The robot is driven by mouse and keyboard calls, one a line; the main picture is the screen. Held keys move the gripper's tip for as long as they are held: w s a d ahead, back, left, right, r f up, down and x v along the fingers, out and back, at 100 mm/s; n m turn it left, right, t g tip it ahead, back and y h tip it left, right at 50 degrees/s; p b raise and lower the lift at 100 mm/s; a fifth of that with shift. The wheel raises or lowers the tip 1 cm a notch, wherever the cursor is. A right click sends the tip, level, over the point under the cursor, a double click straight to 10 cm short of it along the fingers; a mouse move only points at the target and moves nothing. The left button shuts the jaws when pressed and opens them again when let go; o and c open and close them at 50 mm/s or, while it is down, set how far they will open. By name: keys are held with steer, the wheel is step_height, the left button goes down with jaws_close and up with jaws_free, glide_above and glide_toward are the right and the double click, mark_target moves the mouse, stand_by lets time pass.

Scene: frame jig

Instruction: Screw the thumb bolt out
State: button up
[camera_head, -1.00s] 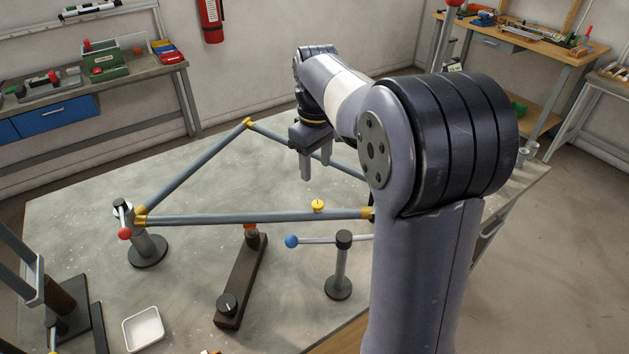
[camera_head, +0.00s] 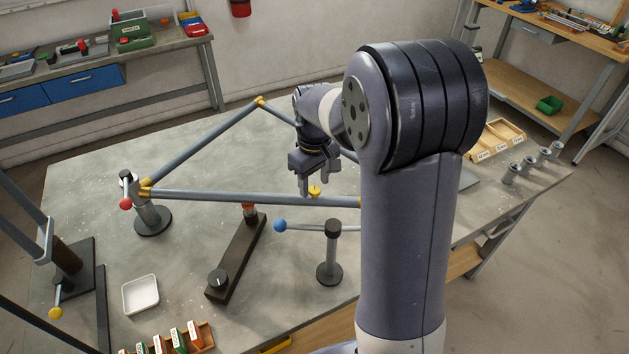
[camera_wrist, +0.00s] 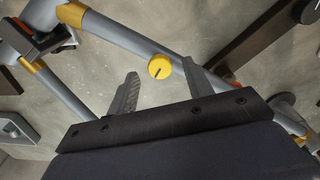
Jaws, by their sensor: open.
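The thumb bolt (camera_head: 315,191) has a yellow round head and stands on the front tube of the grey triangular frame (camera_head: 230,196). In the wrist view its yellow head (camera_wrist: 160,67) with a dark line across it shows between and just beyond my fingertips, touching neither. My gripper (camera_head: 308,188) is open and empty, close to the bolt and pointing down. Its two fingers also show in the wrist view (camera_wrist: 161,74), spread wide on either side of the bolt head. How high the fingertips are above the bolt is hard to tell.
A clamp post with a red-ball lever (camera_head: 126,204) holds the frame's left corner. A post with a blue-ball lever (camera_head: 280,226) stands in front of the tube, beside a dark brown bar (camera_head: 238,255). A white tray (camera_head: 140,296) sits front left. Table space behind the frame is clear.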

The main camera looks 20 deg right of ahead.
steer(key=shift+f, duration=0.5)
steer(key=c, duration=1)
steer(key=shift+n, duration=0.3)
steer(key=shift+n, duration=2.7)
